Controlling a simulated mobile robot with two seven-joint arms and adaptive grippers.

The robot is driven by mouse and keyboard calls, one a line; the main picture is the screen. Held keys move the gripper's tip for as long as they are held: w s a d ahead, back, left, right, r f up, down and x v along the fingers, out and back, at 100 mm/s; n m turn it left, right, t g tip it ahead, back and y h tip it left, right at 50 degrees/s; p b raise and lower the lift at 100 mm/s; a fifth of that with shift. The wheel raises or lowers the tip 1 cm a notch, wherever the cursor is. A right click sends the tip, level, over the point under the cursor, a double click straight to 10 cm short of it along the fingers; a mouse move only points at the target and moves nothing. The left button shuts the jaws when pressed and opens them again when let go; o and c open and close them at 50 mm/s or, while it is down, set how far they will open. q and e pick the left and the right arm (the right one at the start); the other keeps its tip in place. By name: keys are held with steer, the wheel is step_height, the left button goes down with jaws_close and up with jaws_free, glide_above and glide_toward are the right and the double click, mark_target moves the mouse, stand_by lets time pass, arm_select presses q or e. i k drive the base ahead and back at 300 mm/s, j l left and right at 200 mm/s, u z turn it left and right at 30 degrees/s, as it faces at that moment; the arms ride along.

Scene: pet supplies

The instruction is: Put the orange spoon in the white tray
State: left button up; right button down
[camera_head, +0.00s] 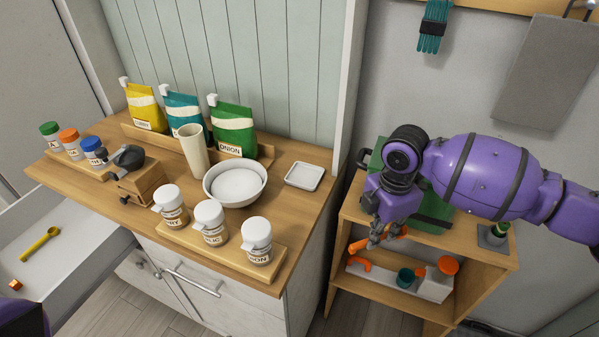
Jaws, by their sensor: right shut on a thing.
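My right gripper (374,241) points down in front of the small wooden shelf unit at the right. It is shut on an orange utensil, which I take as the orange spoon (356,246); the fingers hide part of it, and its exact shape is hard to make out. A small square white tray (304,176) lies empty on the wooden counter, to the left of the gripper and apart from it. My left gripper does not show; only a purple piece of my arm is at the bottom left corner.
A white bowl (235,184), a beige cup (193,150) and several white-lidded jars (257,240) stand on the counter (290,207) left of the tray. A white holder (432,291) with orange and teal items sits inside the shelf unit. An open drawer (75,262) holds a yellow scoop (40,243).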

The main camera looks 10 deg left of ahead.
mark_target(292, 178)
steer(key=i+j, duration=0.15)
steer(key=j, duration=0.25)
steer(key=i+j, duration=0.1)
steer(key=j, duration=0.35)
steer(key=i+j, duration=0.15)
steer(key=j, duration=0.25)
